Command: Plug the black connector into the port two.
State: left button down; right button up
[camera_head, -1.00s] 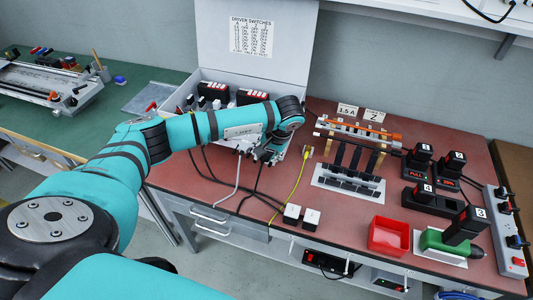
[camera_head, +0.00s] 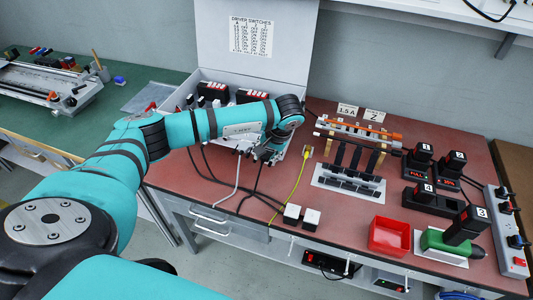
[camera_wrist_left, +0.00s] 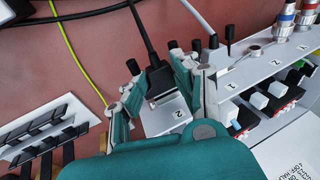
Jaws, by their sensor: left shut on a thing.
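The black connector (camera_wrist_left: 158,78) is between the fingers of my left gripper (camera_wrist_left: 156,80) in the left wrist view, with its black cable running up and away. My left gripper (camera_head: 270,155) is shut on it, low at the front of the open grey driver box (camera_head: 285,170) in the head view. Just past the connector's end is a grey metal face with a label "2" (camera_wrist_left: 178,113). I cannot tell whether the connector's tip is inside a port, as the port opening is hidden. My right gripper is out of view.
A white cable (camera_head: 238,175) and a yellow cable (camera_head: 297,180) run close by. Black and white switches (camera_wrist_left: 262,98) and red-and-blue-collared posts (camera_wrist_left: 286,18) are beside the gripper. A red bin (camera_head: 389,236), batteries and a black-toothed rack (camera_head: 348,183) stand further right.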

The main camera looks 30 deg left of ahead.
pick_arm(q)
jog(key=shift+w+a+b, duration=0.1)
jog(key=shift+w+b, duration=0.25)
jog(key=shift+w, duration=0.15)
dwell(0.3)
jog(key=c, duration=0.9)
grip_release()
jog(key=p+v, duration=0.3)
jog(key=v, duration=0.2)
jog(key=shift+s+r+p, duration=0.1)
jog(key=shift+r+p, duration=0.15)
jog(key=shift+p, duration=0.15)
